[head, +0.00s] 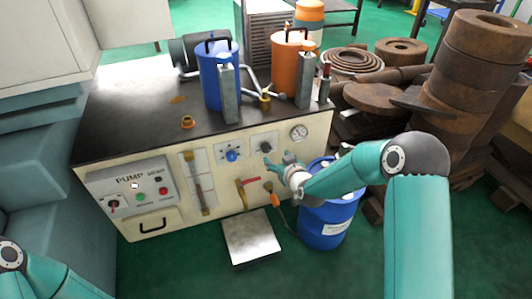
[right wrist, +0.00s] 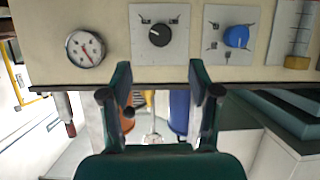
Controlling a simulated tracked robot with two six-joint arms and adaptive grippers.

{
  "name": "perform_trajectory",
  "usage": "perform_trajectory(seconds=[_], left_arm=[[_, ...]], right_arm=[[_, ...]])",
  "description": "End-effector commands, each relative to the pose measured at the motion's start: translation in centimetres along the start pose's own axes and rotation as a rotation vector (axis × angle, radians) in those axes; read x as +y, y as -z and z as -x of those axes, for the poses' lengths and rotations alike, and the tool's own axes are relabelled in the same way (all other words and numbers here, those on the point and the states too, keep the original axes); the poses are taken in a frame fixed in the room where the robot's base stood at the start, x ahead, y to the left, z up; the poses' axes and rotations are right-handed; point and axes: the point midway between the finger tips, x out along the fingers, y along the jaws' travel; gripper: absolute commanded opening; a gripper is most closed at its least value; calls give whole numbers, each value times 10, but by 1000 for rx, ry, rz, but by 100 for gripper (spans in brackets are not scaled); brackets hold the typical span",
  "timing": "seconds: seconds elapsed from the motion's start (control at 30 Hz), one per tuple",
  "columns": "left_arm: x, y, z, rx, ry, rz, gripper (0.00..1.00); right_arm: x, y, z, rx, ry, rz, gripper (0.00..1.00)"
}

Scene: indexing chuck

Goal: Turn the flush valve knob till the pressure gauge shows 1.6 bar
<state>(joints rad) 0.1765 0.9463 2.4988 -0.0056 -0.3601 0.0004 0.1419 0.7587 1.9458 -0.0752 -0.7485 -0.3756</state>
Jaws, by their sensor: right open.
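The round white pressure gauge (head: 299,131) sits at the upper right of the cream cabinet's front panel. It also shows in the right wrist view (right wrist: 86,49), with its scale too small to read. Beside it is a black knob on a plate (head: 265,147), also in the right wrist view (right wrist: 160,35). Next to that is a blue knob (head: 231,155), also in the right wrist view (right wrist: 236,37). I cannot read which is the flush valve. My right gripper (head: 272,166) is open and empty, in front of the panel near the black knob, apart from it. My left gripper is out of view.
The pump control box (head: 135,190) and a sight tube (head: 198,183) are on the panel's left. A red lever (head: 243,192) is below the knobs. A blue drum (head: 328,222) stands right of the cabinet. A metal plate (head: 251,240) lies on the floor.

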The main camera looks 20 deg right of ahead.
Motion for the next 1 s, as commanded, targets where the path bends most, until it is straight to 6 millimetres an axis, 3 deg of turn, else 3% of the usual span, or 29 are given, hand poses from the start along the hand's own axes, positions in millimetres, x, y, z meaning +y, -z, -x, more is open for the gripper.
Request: perform_trajectory(seconds=[0.2, 0.43, 0.67, 0.97, 1.0], left_arm=[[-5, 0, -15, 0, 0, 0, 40], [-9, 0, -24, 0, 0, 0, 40], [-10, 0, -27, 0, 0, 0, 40], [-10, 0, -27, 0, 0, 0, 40], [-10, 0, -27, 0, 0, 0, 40]], right_arm=[[0, -4, -48, 1, 0, 0, 62], [0, -3, -84, 0, 0, -1, 62], [0, -1, -99, -1, 0, -1, 62], [0, -1, -101, -1, 0, -1, 62], [0, -1, -101, -1, 0, -1, 59]])
